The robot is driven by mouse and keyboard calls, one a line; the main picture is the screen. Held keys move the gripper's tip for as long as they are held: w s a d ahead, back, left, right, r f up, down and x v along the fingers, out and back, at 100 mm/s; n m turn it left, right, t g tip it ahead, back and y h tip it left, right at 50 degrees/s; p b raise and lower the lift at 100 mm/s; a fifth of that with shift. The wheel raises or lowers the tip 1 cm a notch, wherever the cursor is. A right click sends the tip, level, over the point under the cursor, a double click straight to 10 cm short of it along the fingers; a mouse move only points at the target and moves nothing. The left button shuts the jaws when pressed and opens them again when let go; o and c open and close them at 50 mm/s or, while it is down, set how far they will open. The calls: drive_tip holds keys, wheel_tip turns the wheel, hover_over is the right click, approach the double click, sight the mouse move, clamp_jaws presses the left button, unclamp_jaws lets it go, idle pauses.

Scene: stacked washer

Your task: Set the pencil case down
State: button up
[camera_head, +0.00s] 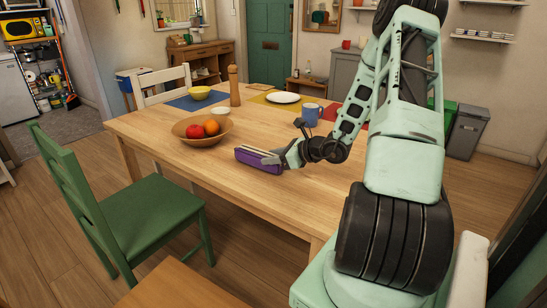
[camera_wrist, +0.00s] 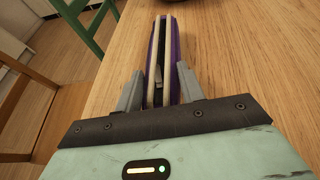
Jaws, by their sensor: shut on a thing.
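The pencil case (camera_head: 258,158) is purple with pale strips along it and lies low over the wooden table (camera_head: 180,152), near its front edge. I cannot tell for sure whether its underside touches the tabletop. My gripper (camera_head: 283,160) is shut on the right end of the pencil case. In the wrist view the pencil case (camera_wrist: 174,40) extends away between the two grey fingers (camera_wrist: 158,88), with its purple sides and pale strips showing. The near end is partly hidden by the fingers.
A wooden bowl of fruit (camera_head: 190,138) stands left of and behind the pencil case. A blue mug (camera_head: 309,114), a white plate (camera_head: 283,98) and a pepper mill (camera_head: 234,86) stand farther back. A green chair (camera_head: 150,220) is at the left. Bare tabletop surrounds the case.

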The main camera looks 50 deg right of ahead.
drive_tip(key=shift+f, duration=0.1)
drive_tip(key=o, duration=1.2)
drive_tip(key=shift+c, duration=0.2)
